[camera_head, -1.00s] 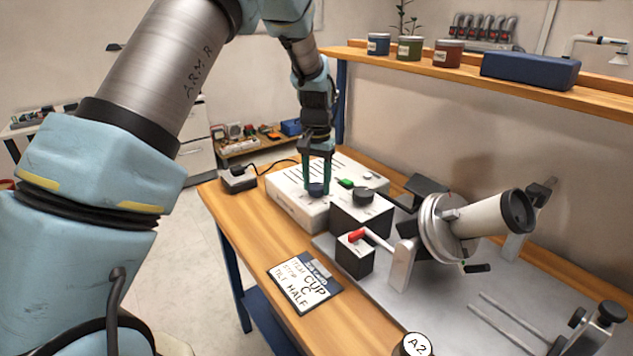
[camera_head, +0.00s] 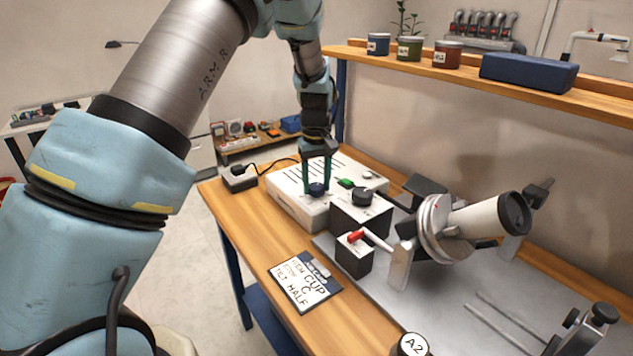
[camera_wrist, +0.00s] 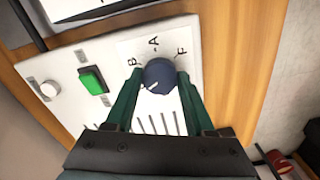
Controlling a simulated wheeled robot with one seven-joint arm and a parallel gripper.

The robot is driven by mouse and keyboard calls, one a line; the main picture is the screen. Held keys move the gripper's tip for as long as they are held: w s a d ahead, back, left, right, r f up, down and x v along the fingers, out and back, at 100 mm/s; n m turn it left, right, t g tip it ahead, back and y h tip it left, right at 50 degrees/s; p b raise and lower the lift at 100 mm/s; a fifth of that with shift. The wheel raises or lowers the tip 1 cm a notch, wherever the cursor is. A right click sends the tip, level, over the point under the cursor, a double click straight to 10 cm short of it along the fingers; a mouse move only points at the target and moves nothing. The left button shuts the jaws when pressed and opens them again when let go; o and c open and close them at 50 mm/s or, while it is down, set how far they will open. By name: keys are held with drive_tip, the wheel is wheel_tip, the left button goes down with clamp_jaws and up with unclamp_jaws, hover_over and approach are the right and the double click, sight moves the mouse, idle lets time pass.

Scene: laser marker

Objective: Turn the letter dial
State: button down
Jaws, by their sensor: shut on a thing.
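The letter dial is a dark blue round knob (camera_wrist: 160,76) on the white control box; the letters B, A and F show around it in the wrist view. In the head view the dial (camera_head: 317,189) sits on top of the white box (camera_head: 288,208), near its front edge. My gripper (camera_head: 317,186) points down from above, its green fingers on either side of the dial. In the wrist view my gripper (camera_wrist: 156,82) is shut on the dial. A pale mark on the knob's near side is partly between the fingers.
A card (camera_head: 304,283) lies in front.

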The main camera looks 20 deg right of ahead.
drive_tip(key=shift+n, duration=0.3)
drive_tip(key=shift+c, duration=1.3)
unclamp_jaws()
wheel_tip(320, 180, up, 11)
drive_tip(key=b, duration=0.2)
wheel_tip(320, 180, up, 7)
drive_tip(key=p, duration=0.6)
hover_over(317, 185)
drive_tip(key=shift+a+f, duration=0.1)
drive_tip(key=shift+a, duration=0.05)
